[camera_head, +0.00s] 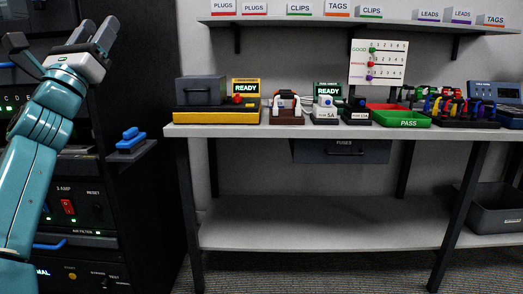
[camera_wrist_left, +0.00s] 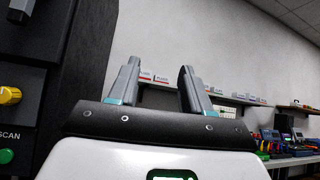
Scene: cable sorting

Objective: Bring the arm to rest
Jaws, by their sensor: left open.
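My left gripper (camera_head: 94,30) is at the upper left of the head view, raised on my teal arm in front of the dark equipment rack. In the left wrist view its two grey fingers (camera_wrist_left: 157,78) stand apart with nothing between them, so it is open and empty. It is well left of the workbench and touches nothing that I can see. My right gripper is in neither view.
A dark rack (camera_head: 125,190) with switches and a blue handle stands close behind my left arm. The workbench (camera_head: 225,131) holds testers, a green PASS tray (camera_head: 408,122) and cables. A labelled shelf (camera_head: 300,21) hangs above. The lower shelf (camera_head: 320,225) looks bare.

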